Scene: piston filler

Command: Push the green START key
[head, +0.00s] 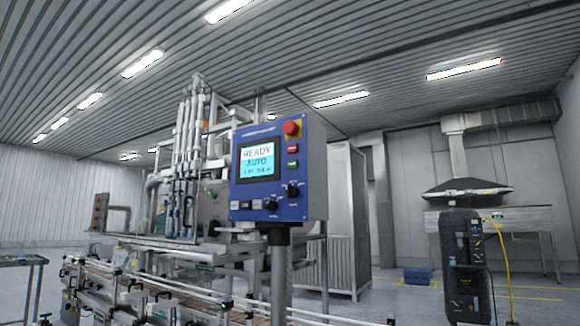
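A blue control panel (306,190) stands on a grey post (279,270) near the middle of the head view. The green key (293,164) is on the right side of its face, below a red key (292,148) and a red mushroom button (291,128). The lettering on the green key is too small to read. The panel's screen (257,161) is lit and shows "READY" and "AUTO". Neither of my grippers is in view.
Black knobs (271,204) and small keys sit low on the panel. The filling machine (190,170) and its conveyor (170,285) stand behind and left. A dark cabinet (464,262) stands at right. Open floor (400,300) lies between the panel and the cabinet.

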